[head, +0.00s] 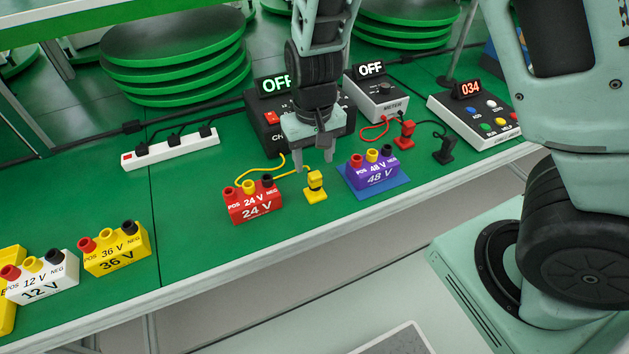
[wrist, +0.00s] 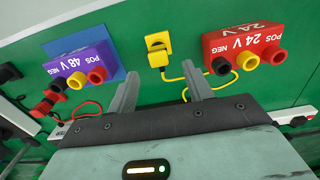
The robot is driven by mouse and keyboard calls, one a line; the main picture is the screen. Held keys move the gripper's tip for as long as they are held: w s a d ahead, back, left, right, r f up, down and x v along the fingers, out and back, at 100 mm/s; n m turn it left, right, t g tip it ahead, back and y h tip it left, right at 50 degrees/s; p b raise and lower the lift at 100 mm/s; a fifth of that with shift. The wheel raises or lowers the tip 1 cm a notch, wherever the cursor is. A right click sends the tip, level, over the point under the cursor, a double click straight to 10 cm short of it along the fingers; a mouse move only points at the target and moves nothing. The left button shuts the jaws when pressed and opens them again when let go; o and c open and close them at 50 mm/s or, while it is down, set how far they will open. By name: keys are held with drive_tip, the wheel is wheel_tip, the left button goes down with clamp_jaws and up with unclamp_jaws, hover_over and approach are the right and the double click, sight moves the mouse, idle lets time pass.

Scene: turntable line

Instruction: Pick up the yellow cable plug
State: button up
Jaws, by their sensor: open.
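The yellow cable plug (head: 315,187) stands on the green bench between the red 24 V block (head: 252,202) and the purple 48 V block (head: 371,172). A yellow cable runs from it toward the charger box. In the wrist view the yellow plug (wrist: 158,53) lies beyond the fingertips, roughly between them. My gripper (head: 314,163) is open and empty, above the bench and just behind the plug in the head view. Its fingers also show in the wrist view (wrist: 160,85), and nothing is between them.
The 48 V block sits on a blue mat (head: 397,186). A charger box (head: 262,123) and a meter (head: 378,98) reading OFF stand behind, with red (head: 404,135) and black (head: 444,150) plugs nearby. White 12 V (head: 45,278) and yellow 36 V (head: 117,249) blocks are at left.

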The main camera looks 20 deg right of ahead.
sight(315, 173)
drive_tip(key=shift+d+f, duration=0.15)
drive_tip(key=shift+f, duration=2.8)
drive_tip(key=c, duration=1)
